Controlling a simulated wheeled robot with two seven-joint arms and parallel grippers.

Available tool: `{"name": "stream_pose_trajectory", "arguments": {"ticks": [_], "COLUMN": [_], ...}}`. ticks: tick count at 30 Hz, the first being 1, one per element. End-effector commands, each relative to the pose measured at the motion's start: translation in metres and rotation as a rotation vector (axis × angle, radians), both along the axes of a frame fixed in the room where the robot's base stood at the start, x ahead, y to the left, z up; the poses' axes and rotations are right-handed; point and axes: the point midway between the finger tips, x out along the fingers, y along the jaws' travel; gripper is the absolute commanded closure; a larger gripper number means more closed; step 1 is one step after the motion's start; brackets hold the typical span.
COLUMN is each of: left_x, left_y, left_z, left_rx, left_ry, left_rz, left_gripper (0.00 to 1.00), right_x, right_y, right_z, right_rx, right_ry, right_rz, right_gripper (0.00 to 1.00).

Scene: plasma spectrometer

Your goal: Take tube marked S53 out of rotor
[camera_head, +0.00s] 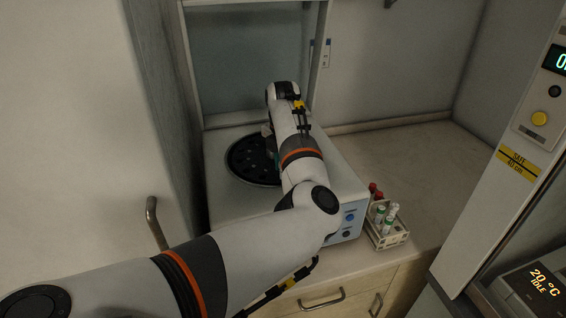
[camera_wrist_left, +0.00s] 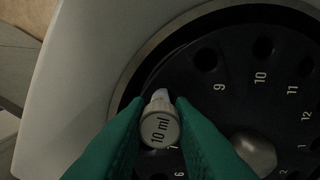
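The rotor (camera_head: 251,158) is a black disc with numbered holes, set in the top of the white centrifuge. In the left wrist view the rotor (camera_wrist_left: 254,112) shows hole labels 9, 10, 11 and 12. I see no S53 mark. My right gripper is out of view.
A small rack (camera_head: 389,237) with several tubes stands right of the centrifuge (camera_head: 228,205) on the counter. The counter behind the rack is clear. A raised lid or frame (camera_head: 240,60) stands behind the rotor. A tall cabinet wall is close on the left.

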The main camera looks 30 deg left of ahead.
Motion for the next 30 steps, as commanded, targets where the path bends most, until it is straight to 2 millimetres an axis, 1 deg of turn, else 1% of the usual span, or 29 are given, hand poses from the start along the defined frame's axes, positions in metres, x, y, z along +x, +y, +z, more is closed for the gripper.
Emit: {"name": "stream_pose_trajectory", "arguments": {"ticks": [1, 2, 11, 30], "left_x": [0.0, 0.0, 0.0, 0.0], "left_y": [0.0, 0.0, 0.0, 0.0], "left_z": [0.0, 0.0, 0.002, 0.033], "left_rx": [0.0, 0.0, 0.0, 0.0], "left_ry": [0.0, 0.0, 0.0, -0.001], "left_rz": [0.0, 0.0, 0.0, 0.0], "left_gripper": [0.97, 1.0, 1.0, 1.0], "right_x": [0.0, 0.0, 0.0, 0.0], "right_y": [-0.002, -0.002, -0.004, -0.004], "right_z": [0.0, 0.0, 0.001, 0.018], "right_rx": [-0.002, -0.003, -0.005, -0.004], "right_ry": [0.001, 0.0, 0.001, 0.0], "right_rz": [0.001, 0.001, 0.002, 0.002], "right_gripper": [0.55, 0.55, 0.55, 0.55]}}
